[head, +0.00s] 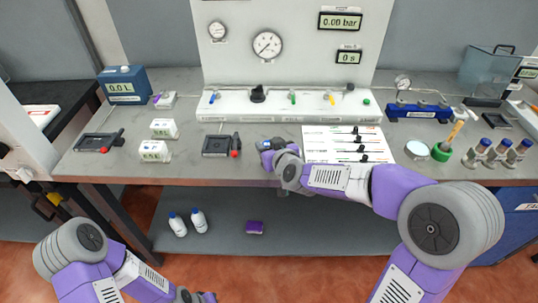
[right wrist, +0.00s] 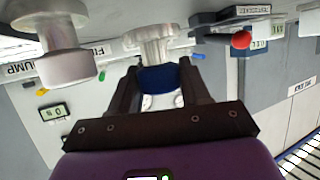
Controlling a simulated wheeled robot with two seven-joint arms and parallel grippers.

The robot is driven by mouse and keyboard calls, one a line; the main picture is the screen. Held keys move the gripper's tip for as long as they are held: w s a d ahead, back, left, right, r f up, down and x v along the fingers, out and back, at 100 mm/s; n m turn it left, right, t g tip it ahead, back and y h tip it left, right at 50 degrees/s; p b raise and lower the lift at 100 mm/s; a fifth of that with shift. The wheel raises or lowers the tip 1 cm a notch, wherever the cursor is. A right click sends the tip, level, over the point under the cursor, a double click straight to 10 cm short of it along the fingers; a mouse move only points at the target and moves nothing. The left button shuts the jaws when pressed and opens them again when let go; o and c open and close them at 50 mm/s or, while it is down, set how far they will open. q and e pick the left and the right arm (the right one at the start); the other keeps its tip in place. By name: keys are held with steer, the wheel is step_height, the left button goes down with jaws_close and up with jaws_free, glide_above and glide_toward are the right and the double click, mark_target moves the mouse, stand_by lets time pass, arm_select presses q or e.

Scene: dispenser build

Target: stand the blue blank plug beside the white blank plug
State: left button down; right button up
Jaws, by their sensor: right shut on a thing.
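My right gripper (head: 265,146) is at the worktop, left of the white panel card, in the head view. In the right wrist view my right gripper (right wrist: 160,88) is shut on the blue blank plug (right wrist: 159,78). Its blue end sits between the fingers and its pale flanged end points away from them, near the worktop; contact is unclear. The white blank plug (right wrist: 68,66) stands on its wide flange beside the held plug, at the left of this upside-down view, with a gap between them. In the head view the plugs are too small to separate. My left gripper (head: 190,296) is partly cut off at the bottom edge.
A black lever unit with a red knob (head: 221,146) stands just left of my right gripper. The white card (head: 343,145) lies to its right. The white bench rail (head: 290,105) runs behind. Bare grey worktop (head: 250,170) shows in front.

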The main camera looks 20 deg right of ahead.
arm_select(q)
steer(key=shift+f+b, duration=0.3)
steer(key=shift+f, duration=0.4)
arm_select(e)
steer(key=shift+f, duration=1.1)
steer(key=shift+f, duration=0.2)
steer(key=o, duration=0.9)
steer(key=shift+c, duration=0.2)
arm_select(q)
steer(key=shift+f, duration=0.1)
arm_select(e)
steer(key=shift+r, duration=0.1)
